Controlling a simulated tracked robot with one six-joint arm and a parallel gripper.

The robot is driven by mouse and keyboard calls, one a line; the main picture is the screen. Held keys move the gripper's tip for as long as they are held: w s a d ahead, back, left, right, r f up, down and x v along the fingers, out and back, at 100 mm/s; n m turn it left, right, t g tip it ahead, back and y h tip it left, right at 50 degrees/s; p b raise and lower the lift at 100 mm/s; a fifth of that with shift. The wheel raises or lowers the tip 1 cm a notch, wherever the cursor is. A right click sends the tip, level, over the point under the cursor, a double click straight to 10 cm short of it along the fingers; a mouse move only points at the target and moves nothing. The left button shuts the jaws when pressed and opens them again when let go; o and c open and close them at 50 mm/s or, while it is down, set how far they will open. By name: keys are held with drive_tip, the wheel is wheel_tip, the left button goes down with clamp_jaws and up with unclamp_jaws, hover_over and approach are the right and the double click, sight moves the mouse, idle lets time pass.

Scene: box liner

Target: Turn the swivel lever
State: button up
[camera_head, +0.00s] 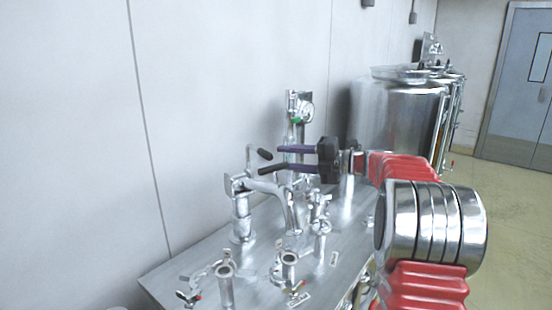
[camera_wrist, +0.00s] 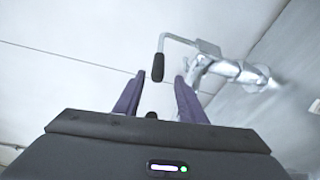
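The swivel lever is a thin bent metal rod with a black grip (camera_head: 265,154), mounted on a steel pipe fitting (camera_head: 241,200). In the wrist view the black grip (camera_wrist: 158,67) hangs from the rod, between and slightly beyond my fingertips. My gripper (camera_head: 271,160) has two purple fingers, spread apart; it also shows in the wrist view (camera_wrist: 159,77). In the head view the fingertips are close to the black grip. I see clear space on both sides of the grip, and I cannot tell its exact depth between the fingers.
The steel table (camera_head: 200,263) carries several valves and short pipes below my gripper. A taller fitting with a gauge (camera_head: 304,112) stands behind the fingers. Steel tanks (camera_head: 395,115) stand beyond my arm. A white wall (camera_head: 210,90) runs close behind the table.

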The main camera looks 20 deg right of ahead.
drive_tip(key=v, duration=0.6)
drive_tip(key=shift+f, duration=0.1)
idle(0.3)
